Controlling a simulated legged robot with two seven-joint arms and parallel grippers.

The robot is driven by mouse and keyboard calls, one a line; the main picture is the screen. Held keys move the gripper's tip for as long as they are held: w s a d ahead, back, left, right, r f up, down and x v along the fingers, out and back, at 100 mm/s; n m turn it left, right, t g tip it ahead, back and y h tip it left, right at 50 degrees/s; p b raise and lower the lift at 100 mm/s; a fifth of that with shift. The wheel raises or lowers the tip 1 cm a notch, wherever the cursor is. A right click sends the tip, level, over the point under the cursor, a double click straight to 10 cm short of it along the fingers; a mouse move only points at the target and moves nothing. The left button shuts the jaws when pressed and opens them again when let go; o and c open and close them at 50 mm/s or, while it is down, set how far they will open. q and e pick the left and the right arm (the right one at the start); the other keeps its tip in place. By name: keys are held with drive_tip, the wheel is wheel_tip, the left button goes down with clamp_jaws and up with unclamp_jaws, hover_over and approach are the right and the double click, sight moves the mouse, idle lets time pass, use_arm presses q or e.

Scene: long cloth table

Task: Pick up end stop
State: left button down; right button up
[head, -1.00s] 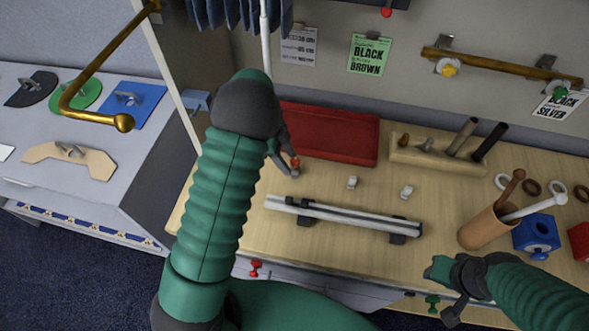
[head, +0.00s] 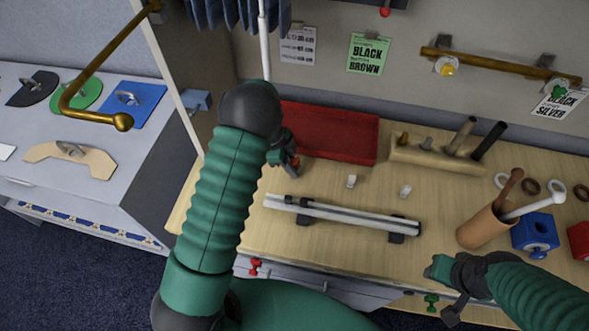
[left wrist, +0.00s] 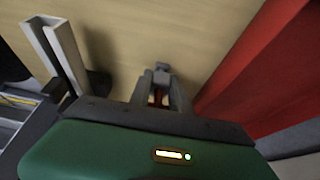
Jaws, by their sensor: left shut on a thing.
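My left gripper (head: 291,167) is low over the table in front of the red tray, shut on a small piece that I take to be the end stop. In the left wrist view the fingers (left wrist: 160,88) point down at the wood, with an orange-red bit (left wrist: 158,97) between them and a small grey tip at their ends. The fingers hide most of the piece. Two small whitish fittings (head: 351,181) (head: 405,191) stand apart on the table to the right. My right gripper (head: 450,285) is at the table's front edge; its jaw opening is unclear.
A red tray (head: 330,125) lies behind the left gripper. White rails (head: 345,216) on dark supports lie in front. A wooden tool block (head: 435,158), a brown cup (head: 485,226) with tools and a blue block (head: 536,235) stand to the right. A pale upright post is left.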

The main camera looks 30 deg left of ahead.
use_arm(q)
drive_tip(key=shift+r, duration=0.1)
drive_tip(key=shift+s+r, duration=0.1)
drive_tip(key=shift+r, duration=0.45)
drive_tip(key=s, duration=0.2)
drive_tip(key=s+d, duration=0.1)
drive_tip(key=shift+s+r+b, duration=0.3)
drive_tip(key=shift+s+b, duration=0.05)
drive_tip(key=shift+s, duration=0.05)
wheel_tip(320, 180, up, 13)
drive_tip(key=p, duration=0.1)
drive_tip(key=shift+p, duration=0.3)
drive_tip(key=shift+w+f+b, duration=0.1)
drive_tip(key=shift+f+b, duration=2.05)
drive_tip(key=shift+f, duration=5.25)
drive_tip(key=c, duration=1.1)
unclamp_jaws()
drive_tip(key=shift+c, duration=0.2)
